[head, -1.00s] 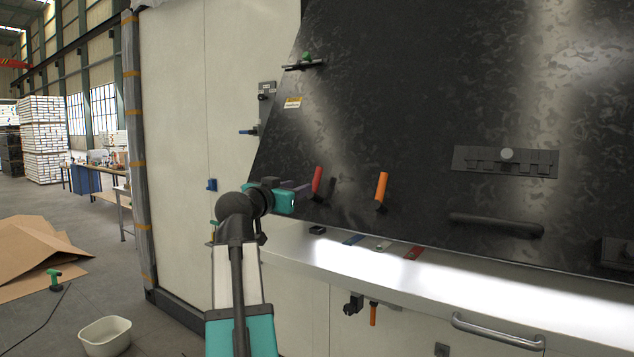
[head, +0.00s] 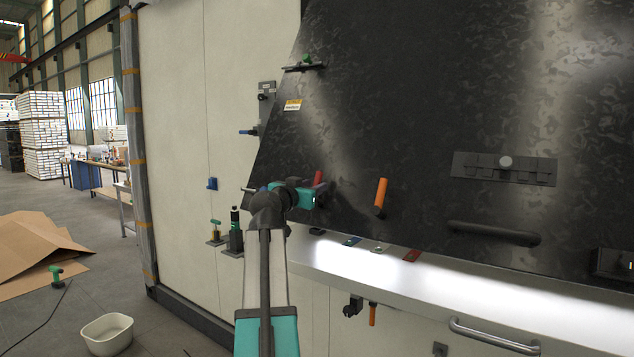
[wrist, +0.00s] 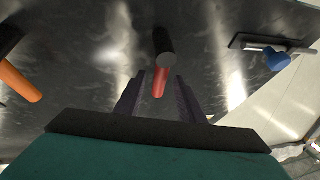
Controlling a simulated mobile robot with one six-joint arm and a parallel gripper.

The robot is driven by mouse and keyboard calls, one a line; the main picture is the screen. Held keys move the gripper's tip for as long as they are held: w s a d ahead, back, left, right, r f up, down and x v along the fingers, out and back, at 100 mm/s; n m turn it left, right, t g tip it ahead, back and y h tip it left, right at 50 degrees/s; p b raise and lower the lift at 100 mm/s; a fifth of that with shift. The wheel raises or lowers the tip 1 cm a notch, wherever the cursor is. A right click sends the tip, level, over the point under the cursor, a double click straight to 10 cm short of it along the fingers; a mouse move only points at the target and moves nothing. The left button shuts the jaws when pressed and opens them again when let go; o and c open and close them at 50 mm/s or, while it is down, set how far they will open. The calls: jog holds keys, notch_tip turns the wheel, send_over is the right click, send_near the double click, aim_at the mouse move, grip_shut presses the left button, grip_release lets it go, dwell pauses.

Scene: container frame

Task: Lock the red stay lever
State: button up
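The red lever (head: 319,177) is on the lower left of the dark panel (head: 400,110). In the head view, my teal and black gripper (head: 322,194) is in front of it and hides its lower part. In the wrist view, the red lever (wrist: 160,82) with its dark round part shows in line with the gap between the two fingers of my gripper (wrist: 159,92). The fingers are apart, with space on both sides of the lever. I cannot tell how deep the lever is between them.
An orange lever (head: 380,193) stands to the right of the red one; it also shows in the wrist view (wrist: 18,82). A blue-handled part (wrist: 276,58) is at the right there. Below the panel runs a pale ledge (head: 440,272) with coloured tabs. A black handle (head: 493,233) is further right.

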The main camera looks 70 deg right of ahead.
jog(key=shift+s+d+p, duration=0.15)
jog(key=shift+d+p, duration=0.2)
jog(key=shift+d, duration=1.15)
jog(key=shift+c, duration=0.2)
grip_shut()
